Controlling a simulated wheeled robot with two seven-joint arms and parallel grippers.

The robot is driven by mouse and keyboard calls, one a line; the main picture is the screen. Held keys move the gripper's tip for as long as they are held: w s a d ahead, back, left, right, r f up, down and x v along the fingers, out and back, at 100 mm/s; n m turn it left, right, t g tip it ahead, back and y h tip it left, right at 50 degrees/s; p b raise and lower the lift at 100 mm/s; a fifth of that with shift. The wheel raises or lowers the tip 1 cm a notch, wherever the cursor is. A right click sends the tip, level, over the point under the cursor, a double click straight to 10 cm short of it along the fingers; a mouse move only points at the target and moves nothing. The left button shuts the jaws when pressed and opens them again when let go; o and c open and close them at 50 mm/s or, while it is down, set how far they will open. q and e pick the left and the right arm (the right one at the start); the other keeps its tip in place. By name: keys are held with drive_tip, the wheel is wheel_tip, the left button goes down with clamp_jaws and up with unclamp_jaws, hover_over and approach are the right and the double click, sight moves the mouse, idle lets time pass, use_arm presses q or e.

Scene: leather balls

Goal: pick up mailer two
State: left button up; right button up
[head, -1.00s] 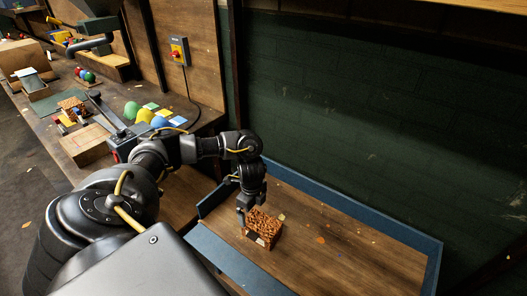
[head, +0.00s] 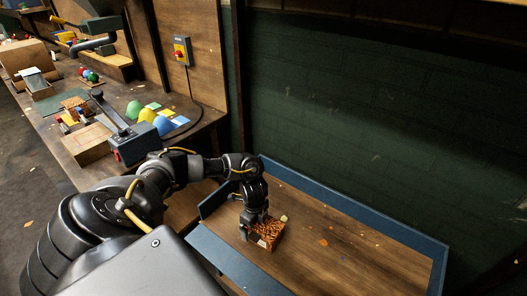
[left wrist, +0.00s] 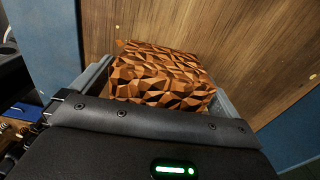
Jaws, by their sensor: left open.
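A small box with a brown, faceted pattern, likely mailer two (head: 270,233), lies on the wooden floor of the blue-edged tray (head: 350,250). In the left wrist view the box (left wrist: 165,75) fills the space between my fingers. My left gripper (head: 258,223) is open and comes down over the box from above, with one finger at each side. I cannot tell whether the fingers touch it. The gripper hides part of the box in the head view. My right gripper is not in view.
The workbench at left carries a similar patterned block (head: 75,103), a wooden box (head: 86,144), green and yellow domes (head: 133,110) and a lever unit (head: 133,143). The tray's blue walls border the box's area. The tray's right part is clear apart from small scraps.

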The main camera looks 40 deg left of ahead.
use_arm(q)
drive_tip(key=shift+c, duration=0.3)
drive_tip(key=c, duration=0.9)
drive_tip(key=shift+c, duration=0.2)
drive_tip(key=shift+r, duration=0.55)
wheel_tip(320, 180, up, 2)
drive_tip(key=shift+r+p, duration=0.25)
drive_tip(key=shift+p, duration=0.05)
drive_tip(key=s+d+r+p, duration=0.3)
drive_tip(key=s+r, duration=0.6)
drive_tip(key=s, duration=0.4)
drive_tip(key=shift+s+d+r+p, duration=0.15)
drive_tip(key=shift+d+r+p, duration=0.2)
drive_tip(key=shift+d, duration=0.4)
